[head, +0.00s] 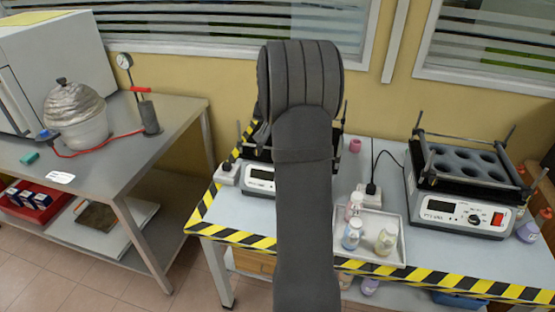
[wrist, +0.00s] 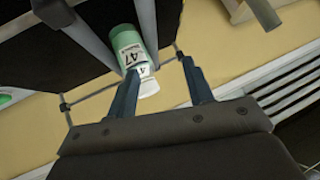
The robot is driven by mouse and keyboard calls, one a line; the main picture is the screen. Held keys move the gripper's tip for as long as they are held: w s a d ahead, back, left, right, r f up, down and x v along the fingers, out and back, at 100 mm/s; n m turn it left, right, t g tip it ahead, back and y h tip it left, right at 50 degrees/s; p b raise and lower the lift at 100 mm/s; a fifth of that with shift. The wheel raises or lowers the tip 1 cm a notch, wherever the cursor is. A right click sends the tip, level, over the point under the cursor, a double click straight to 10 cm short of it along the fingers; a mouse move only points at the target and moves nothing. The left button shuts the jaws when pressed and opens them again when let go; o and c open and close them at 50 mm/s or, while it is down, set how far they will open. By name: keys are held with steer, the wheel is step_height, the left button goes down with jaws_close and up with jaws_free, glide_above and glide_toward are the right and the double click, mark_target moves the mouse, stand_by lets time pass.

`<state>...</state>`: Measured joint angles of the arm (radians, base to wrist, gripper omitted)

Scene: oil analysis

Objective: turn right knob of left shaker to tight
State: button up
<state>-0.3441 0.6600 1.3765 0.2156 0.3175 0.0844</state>
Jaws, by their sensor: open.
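The left shaker (head: 259,182) stands on the striped-edge table in the head view, mostly hidden behind my arm. Dark uprights and a thin crossbar of its top frame show at both sides of the arm. In the wrist view, my gripper (wrist: 160,66) is open, with its two fingers apart and nothing clearly held.
The right shaker (head: 462,205) stands on the table with empty round holes. A tray (head: 378,251) with several small bottles lies between the shakers.

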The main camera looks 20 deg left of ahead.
steer(key=s+a+t, duration=0.1)
steer(key=s, duration=0.1)
steer(key=s+a+f+t, duration=0.1)
steer(key=s+t, duration=0.1)
steer(key=s, duration=0.1)
steer(key=s+a+t, duration=0.1)
steer(key=s, duration=0.1)
steer(key=shift+s+a+f+t+y, duration=0.2)
steer(key=shift+s+f+t+y, duration=0.1)
steer(key=shift+s+f, duration=0.1)
steer(key=s+d+f+m+t+h, duration=0.1)
steer(key=s+d+f+t+h, duration=0.3)
steer(key=s, duration=0.6)
steer(key=s+d+f+t, duration=0.1)
steer(key=s+d+f, duration=0.3)
steer(key=s, duration=0.5)
steer(key=w+d+r, duration=0.1)
steer(key=w, duration=1.6)
steer(key=shift+r, duration=0.15)
steer(key=shift+w, duration=0.1)
